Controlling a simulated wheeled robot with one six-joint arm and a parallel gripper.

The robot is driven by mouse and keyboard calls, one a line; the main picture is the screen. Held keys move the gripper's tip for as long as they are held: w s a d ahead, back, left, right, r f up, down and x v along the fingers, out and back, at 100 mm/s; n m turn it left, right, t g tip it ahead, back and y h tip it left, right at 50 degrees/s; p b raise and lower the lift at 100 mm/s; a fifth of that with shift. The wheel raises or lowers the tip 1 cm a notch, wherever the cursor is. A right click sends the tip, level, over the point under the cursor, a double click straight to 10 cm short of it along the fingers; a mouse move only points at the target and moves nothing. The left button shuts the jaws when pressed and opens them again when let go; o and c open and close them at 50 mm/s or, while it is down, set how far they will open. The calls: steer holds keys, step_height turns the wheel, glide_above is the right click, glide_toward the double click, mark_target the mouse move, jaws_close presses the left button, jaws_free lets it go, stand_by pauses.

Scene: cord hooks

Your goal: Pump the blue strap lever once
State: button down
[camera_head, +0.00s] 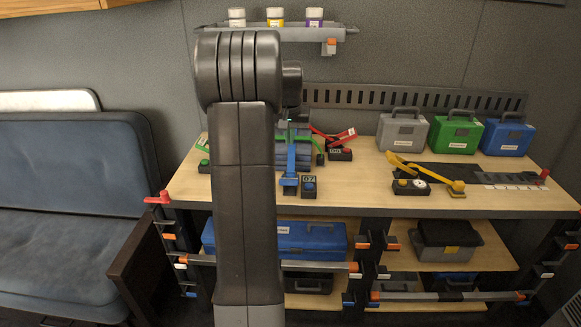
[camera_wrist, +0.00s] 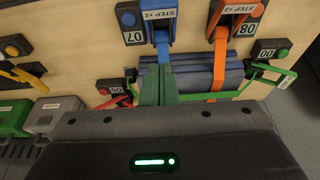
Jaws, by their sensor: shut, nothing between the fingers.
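The blue strap lever (camera_wrist: 158,20), marked "STEP +2", is at the top of the wrist view, beside a small box labelled 07 (camera_wrist: 133,37). In the head view the blue strap lever (camera_head: 291,160) hangs at the front of the rolled dark-blue bundle on the bench. Its strap runs up onto the bundle (camera_wrist: 205,75). My gripper (camera_wrist: 160,68) shows as two green fingers, shut together and empty. Its tips overlap the blue strap in the wrist view, below the lever; I cannot tell whether they touch it. My arm hides part of the bench in the head view.
An orange strap lever (camera_wrist: 235,15) with box 08 (camera_wrist: 247,29) stands beside the blue one. A green lever (camera_wrist: 275,75) and a red lever (camera_head: 340,137) flank the bundle. A yellow lever (camera_head: 430,175) and grey, green and blue cases (camera_head: 455,135) stand further right.

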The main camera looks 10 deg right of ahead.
steer(key=p, duration=0.1)
glide_above(290, 179)
steer(key=w, duration=0.3)
step_height(290, 179, down, 10)
steer(key=r, duration=0.1)
steer(key=f, duration=0.1)
steer(key=s+f, duration=0.1)
steer(key=shift+s+d+f, duration=0.1)
steer(key=shift+d+f, duration=0.1)
steer(key=shift+f, duration=0.2)
steer(key=shift+s+f, duration=0.25)
steer(key=shift+s+a+f, duration=0.1)
steer(key=shift+f, duration=0.3)
